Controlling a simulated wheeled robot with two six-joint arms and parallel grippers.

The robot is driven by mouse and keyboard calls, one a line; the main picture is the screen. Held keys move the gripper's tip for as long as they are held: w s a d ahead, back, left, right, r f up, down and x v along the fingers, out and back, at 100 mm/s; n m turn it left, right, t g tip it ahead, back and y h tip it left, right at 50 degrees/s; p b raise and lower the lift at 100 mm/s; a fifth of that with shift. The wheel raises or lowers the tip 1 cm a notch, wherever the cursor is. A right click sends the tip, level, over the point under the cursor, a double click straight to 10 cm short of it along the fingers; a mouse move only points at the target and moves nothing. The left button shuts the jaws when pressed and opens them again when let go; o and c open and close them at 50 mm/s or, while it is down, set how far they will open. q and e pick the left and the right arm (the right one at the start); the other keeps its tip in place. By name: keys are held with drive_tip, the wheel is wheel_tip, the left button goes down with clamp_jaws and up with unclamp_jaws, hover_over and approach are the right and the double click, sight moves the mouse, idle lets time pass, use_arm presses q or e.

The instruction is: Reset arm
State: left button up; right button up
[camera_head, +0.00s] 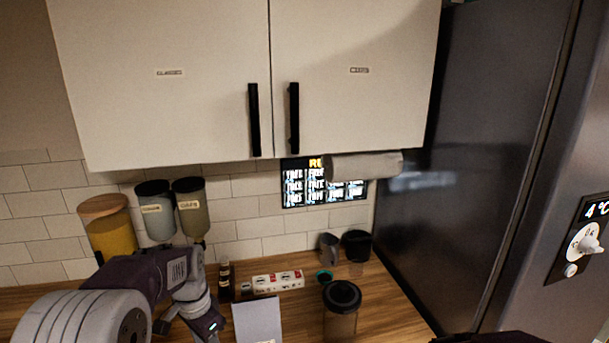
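My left arm comes in from the lower left, bends above the counter and points down toward the bottom edge. Its wrist part shows left of a grey-white flat panel (257,320), but no gripper fingers can be made out. Of my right arm, only a dark sliver seems to show at the bottom edge, right of centre; its gripper is out of the picture. Nothing is seen held.
Closed white cabinet doors (350,60) with black handles hang above the wooden counter (385,300). Canisters (190,205), a power strip (278,281), a lidded jar (341,310) and dark cups (356,245) stand around. A dark fridge (480,150) bounds the right.

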use_arm(q)
drive_tip(key=s+d+f+n, duration=0.2)
drive_tip(key=s+f+n, duration=0.1)
drive_tip(key=s, duration=0.4)
drive_tip(key=s+d+f+n, duration=0.2)
drive_tip(key=s+f+n, duration=0.1)
drive_tip(key=s+n, duration=0.2)
drive_tip(key=shift+s+d+f+t, duration=0.15)
drive_tip(key=shift+s+f+t, duration=0.15)
drive_tip(key=shift+s, duration=0.95)
